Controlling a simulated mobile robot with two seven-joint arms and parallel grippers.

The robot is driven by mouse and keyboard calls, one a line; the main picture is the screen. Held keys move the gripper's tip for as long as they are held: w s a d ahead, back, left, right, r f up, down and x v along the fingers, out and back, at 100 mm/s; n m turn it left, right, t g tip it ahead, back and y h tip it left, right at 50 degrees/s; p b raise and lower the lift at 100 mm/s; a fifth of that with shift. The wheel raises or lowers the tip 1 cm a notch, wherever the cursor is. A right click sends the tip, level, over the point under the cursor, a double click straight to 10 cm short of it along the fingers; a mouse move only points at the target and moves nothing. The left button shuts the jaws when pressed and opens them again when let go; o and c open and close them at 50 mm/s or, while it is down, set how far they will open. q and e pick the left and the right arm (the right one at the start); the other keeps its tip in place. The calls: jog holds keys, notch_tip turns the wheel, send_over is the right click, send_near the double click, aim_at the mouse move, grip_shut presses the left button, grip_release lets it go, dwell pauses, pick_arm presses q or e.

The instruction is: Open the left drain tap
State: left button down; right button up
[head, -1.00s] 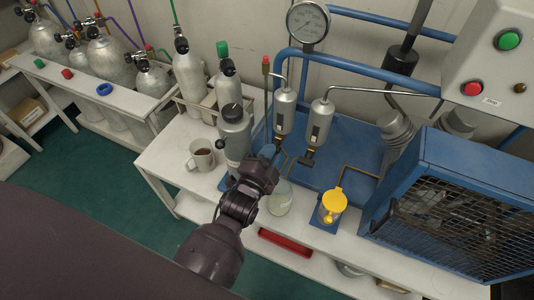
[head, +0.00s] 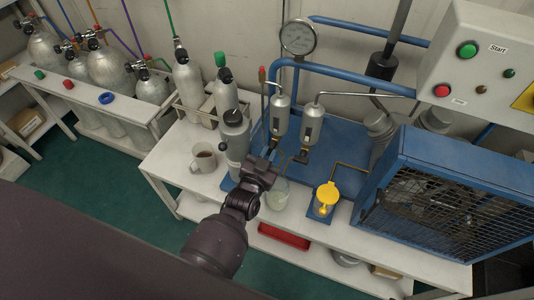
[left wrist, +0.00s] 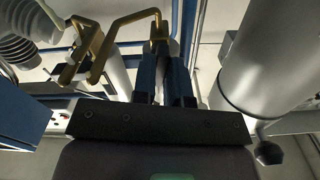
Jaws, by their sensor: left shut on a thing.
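Two silver filter cylinders stand over the blue base, the left one (head: 281,115) and the right one (head: 312,125). The left drain tap is at the foot of the left cylinder, largely hidden by my left gripper (head: 271,155). In the left wrist view, the gripper's fingers (left wrist: 164,50) reach up to a brass fitting and bent brass pipe (left wrist: 127,20). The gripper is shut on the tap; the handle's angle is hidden. The right drain tap (head: 301,156) hangs free beside it. My right gripper is out of view.
A clear jar (head: 277,196) stands below the taps, with a yellow-lidded jar (head: 327,196) to its right. A blue caged compressor (head: 440,205) stands right.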

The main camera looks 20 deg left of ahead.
pick_arm(q)
jog(key=shift+n, duration=0.5)
jog(key=c, duration=1.1)
grip_release()
jog(key=shift+c, duration=0.2)
jog(key=shift+s, duration=0.45)
jog(key=s+p, duration=0.1)
jog(key=s, duration=0.9)
jog(key=shift+a, duration=0.2)
jog(key=shift+w, duration=0.1)
